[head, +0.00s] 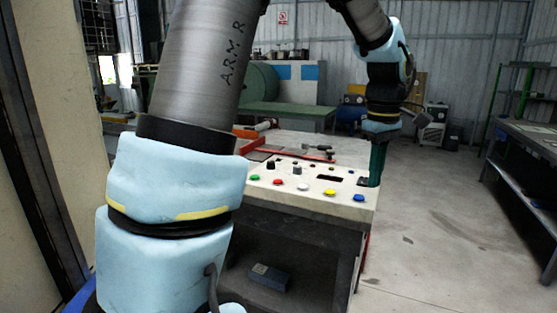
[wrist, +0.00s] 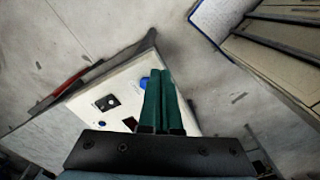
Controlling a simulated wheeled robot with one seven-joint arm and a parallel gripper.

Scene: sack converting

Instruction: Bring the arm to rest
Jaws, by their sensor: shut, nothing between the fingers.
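My gripper (head: 374,181) points straight down at the right end of a white control panel (head: 315,192) in the head view. Its green fingers are together and empty. In the wrist view my gripper (wrist: 164,80) is shut above the panel's edge, close to a blue button (wrist: 145,82). In the head view the blue button (head: 359,197) is just left of and below the fingertips. I cannot tell whether the fingertips touch the panel. My arm crosses the left and upper part of the head view.
The panel has green, red, white and yellow buttons (head: 329,192) and a black knob (head: 297,169). A box (head: 270,276) lies on the shelf below. A workbench (head: 530,140) stands at the right. The concrete floor (head: 440,230) between is clear.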

